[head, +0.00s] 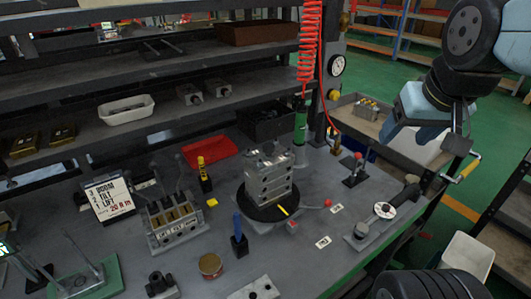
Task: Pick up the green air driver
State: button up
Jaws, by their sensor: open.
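The green air driver (300,128) hangs upright at the end of a red coiled hose (311,45), above the back of the grey bench, behind the valve block. Its lower end is close to the bench top; I cannot tell whether it touches. My gripper (456,142) is at the upper right, well apart from the driver and past the bench's right end. It is open, and nothing shows between its dark fingers.
A metal valve block (268,175) stands on a black turntable (272,207) in front of the driver. A pressure gauge (337,65) and dark post are to its right. A black bin (268,123) is behind it. A small red-knobbed lever (355,168) stands to the right.

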aim_at(301, 115)
jog(key=z, duration=0.8)
jog(key=k, duration=1.4)
jog(key=u, duration=0.5)
jog(key=i, duration=1)
jog(key=z, duration=0.05)
